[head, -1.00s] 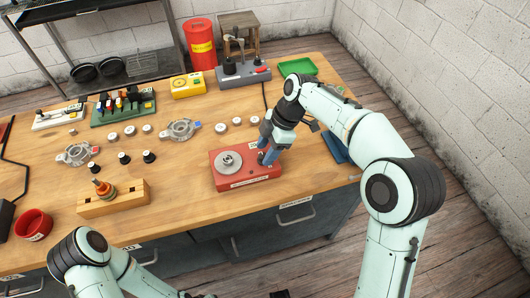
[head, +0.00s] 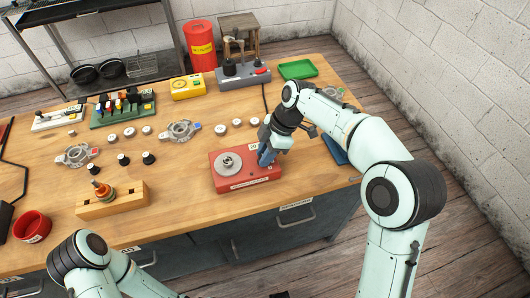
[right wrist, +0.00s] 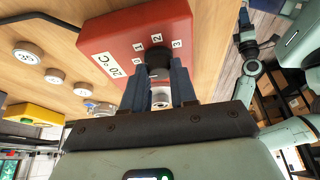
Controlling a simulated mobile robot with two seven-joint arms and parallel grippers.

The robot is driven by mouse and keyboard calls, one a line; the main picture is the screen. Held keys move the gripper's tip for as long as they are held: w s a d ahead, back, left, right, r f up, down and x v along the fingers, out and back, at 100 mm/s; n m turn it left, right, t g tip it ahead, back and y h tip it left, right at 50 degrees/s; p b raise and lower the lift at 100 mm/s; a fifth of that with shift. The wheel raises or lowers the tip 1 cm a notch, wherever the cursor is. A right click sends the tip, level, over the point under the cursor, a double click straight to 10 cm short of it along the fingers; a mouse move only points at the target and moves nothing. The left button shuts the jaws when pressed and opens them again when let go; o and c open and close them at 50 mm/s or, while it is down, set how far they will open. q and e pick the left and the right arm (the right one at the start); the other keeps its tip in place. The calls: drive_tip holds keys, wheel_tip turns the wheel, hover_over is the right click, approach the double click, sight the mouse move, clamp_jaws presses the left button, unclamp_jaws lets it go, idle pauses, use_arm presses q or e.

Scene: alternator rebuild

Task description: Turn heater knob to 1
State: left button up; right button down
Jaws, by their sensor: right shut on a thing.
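The heater (head: 240,180) is a red box with a round metal plate (head: 228,163) on top, near the front of the wooden table. Its black knob (right wrist: 158,58) shows in the right wrist view, with white labels 1, 2 and 3 around it and a "20 °C" label (right wrist: 108,64) to the left. My right gripper (head: 264,160) comes down on the heater's right side. In the right wrist view its fingers (right wrist: 160,76) are shut on the knob, one on each side. The knob's pointer cannot be made out. My left gripper is out of view; only its arm shows.
A wooden block with a copper part (head: 104,189) and a red bowl (head: 32,226) lie to the left. Metal housings (head: 180,132) and several small round parts lie behind. A grey press unit (head: 243,75) and green tray (head: 298,69) stand at the back.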

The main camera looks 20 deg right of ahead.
drive_tip(key=shift+s+f+m+t+b, duration=0.1)
drive_tip(key=shift+m+t+b, duration=0.4)
drive_tip(key=shift+m, duration=0.4)
drive_tip(key=m+b, duration=0.1)
drive_tip(key=m, duration=0.1)
drive_tip(key=shift+m+t, duration=0.3)
drive_tip(key=shift+t, duration=0.1)
drive_tip(key=shift+s+m+t+h+b, duration=0.1)
drive_tip(key=shift+m+t+h+b, duration=0.25)
drive_tip(key=shift+m, duration=0.85)
drive_tip(key=shift+m+t+h, duration=0.35)
drive_tip(key=shift+m, duration=0.75)
drive_tip(key=c, duration=0.9)
unclamp_jaws()
drive_tip(key=shift+r, duration=0.2)
